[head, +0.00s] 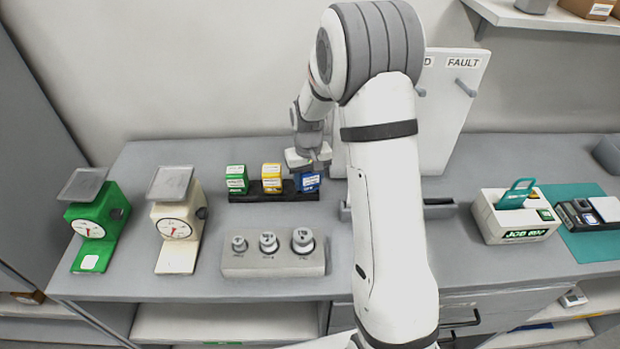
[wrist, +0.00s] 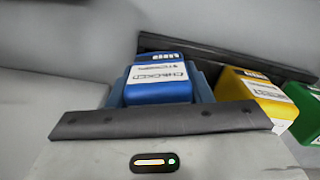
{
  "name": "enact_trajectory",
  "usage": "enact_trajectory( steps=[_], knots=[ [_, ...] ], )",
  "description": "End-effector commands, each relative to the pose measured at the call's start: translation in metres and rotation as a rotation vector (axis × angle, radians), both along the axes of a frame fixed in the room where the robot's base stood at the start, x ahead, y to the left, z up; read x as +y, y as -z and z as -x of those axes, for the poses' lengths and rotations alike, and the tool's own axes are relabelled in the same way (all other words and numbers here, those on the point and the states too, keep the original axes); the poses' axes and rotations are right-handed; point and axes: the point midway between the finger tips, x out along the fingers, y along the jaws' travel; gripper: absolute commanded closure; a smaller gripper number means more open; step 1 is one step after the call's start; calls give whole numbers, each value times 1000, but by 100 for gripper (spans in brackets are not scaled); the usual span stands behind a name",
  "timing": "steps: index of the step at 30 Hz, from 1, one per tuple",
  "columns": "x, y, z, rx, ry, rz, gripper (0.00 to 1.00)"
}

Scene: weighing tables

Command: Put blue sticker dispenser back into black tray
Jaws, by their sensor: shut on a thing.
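The blue sticker dispenser (head: 310,184) is at the right end of the black tray (head: 255,197). My gripper (head: 308,168) reaches down from above and is shut on it. In the wrist view the blue dispenser (wrist: 158,88) sits between the two fingers, its labelled face showing. The tray's dark long wall (wrist: 225,60) runs behind it. The dispenser's base is hidden, so I cannot tell whether it rests on the tray floor or hangs just above it.
A green dispenser (head: 237,180) and a yellow dispenser (head: 272,179) stand in the tray to the left. A grey block with weights (head: 274,264) is in front. Green (head: 95,222) and cream (head: 178,222) scales stand left. A white board (head: 452,105) stands behind my arm.

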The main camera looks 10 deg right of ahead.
Motion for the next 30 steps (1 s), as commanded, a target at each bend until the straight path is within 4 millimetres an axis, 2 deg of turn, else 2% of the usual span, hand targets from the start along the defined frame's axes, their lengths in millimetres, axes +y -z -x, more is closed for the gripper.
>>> enact_trajectory(
  steps=[3, 4, 13, 20, 23, 30],
  knots=[
    [0, 0, 0, -1, 0, 0, 73],
    [0, 0, 0, -1, 0, 0, 54],
    [0, 0, 0, 0, 0, 0, 29],
    [0, -1, 0, 0, 0, 0, 29],
    [0, -7, -1, -3, 0, 0, 29],
    [0, -46, -1, -6, 0, 0, 29]
  ],
)
